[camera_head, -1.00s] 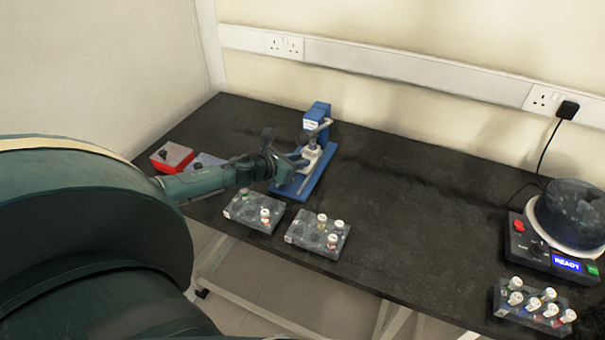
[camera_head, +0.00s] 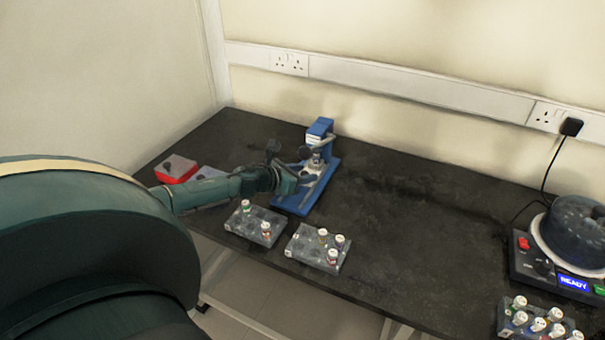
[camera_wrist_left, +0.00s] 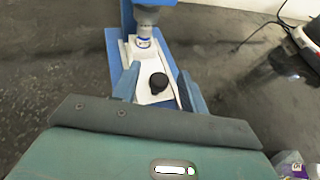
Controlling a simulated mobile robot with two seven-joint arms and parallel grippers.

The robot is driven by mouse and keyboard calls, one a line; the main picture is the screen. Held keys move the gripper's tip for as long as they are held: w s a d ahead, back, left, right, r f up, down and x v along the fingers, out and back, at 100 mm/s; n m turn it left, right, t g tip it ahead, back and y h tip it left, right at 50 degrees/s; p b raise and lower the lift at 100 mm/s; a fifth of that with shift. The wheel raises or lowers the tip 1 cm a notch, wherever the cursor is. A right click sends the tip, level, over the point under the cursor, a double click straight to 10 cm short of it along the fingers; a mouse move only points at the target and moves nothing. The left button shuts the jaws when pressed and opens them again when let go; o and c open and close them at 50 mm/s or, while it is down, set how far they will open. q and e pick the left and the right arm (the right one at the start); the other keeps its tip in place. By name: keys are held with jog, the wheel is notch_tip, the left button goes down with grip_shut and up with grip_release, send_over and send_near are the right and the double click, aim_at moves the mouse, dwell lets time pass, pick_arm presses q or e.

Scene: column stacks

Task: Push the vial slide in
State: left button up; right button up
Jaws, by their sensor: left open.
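The vial slide (camera_wrist_left: 156,84) is a white plate with a black knob (camera_wrist_left: 158,83), lying on the blue base of a press (camera_head: 319,132). A vial (camera_wrist_left: 144,36) stands upright at the slide's far end, under the press head. It also shows small in the head view (camera_head: 316,158). My left gripper (camera_wrist_left: 160,88) is open, with one blue finger on each side of the slide near the knob. I cannot tell whether the fingers touch it. In the head view my left gripper (camera_head: 297,181) is at the front of the press. My right gripper is not in view.
Two vial racks (camera_head: 254,228) (camera_head: 315,252) stand at the table's front edge, close to my left arm. A red box (camera_head: 176,169) is at the left. A round machine (camera_head: 570,240) and another vial rack (camera_head: 510,334) are at the right. The middle right table is clear.

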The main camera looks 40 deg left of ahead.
pick_arm(q)
jog(key=v, duration=1.1)
jog(key=shift+b, duration=0.3)
jog(key=shift+v, duration=1.15)
